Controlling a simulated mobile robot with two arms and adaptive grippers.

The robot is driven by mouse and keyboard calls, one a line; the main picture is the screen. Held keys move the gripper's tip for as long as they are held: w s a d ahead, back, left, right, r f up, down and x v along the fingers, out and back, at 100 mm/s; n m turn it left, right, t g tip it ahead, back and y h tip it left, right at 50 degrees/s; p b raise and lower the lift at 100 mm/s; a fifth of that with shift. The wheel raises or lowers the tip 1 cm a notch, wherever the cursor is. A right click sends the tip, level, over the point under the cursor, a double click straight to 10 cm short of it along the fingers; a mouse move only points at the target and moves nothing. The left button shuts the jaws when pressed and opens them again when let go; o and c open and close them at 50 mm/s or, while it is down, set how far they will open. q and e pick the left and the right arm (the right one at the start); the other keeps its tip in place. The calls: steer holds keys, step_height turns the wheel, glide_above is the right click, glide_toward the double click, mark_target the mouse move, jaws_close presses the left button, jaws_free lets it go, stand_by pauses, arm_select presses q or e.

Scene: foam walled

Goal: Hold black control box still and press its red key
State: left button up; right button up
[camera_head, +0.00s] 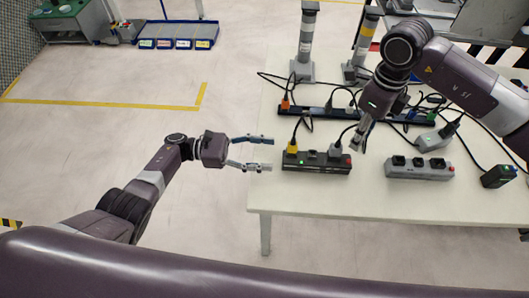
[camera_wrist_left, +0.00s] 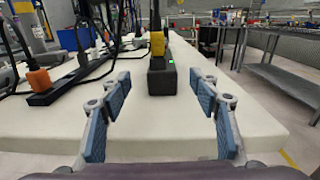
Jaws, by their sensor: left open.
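The black control box (camera_head: 318,163) lies on the white table near its left end, with a yellow plug (camera_head: 292,147) and a grey plug in its top and a green light. Its red key (camera_head: 346,159) is at its right end. My left gripper (camera_head: 272,154) is open and empty, just left of the box and apart from it. The left wrist view shows the box's near end (camera_wrist_left: 161,80) ahead, between the spread fingers (camera_wrist_left: 160,100). My right gripper (camera_head: 359,145) points down above and beside the red key; its finger gap is not clear.
A grey power strip (camera_head: 418,168) lies to the right of the box, with a small black adapter (camera_head: 497,176) beyond it. A long black strip (camera_head: 330,112) with plugs and loose cables runs behind. The table front (camera_head: 370,200) is bare.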

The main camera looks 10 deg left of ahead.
mark_target(292, 156)
arm_select(q)
steer(key=shift+s+d, duration=0.1)
steer(key=shift+d, duration=0.25)
steer(key=shift+w+d, duration=0.2)
steer(key=shift+d, duration=3.4)
steer(key=shift+c, duration=0.7)
steer(key=c, duration=1.2)
steer(key=shift+c, duration=0.5)
arm_select(e)
jaws_close()
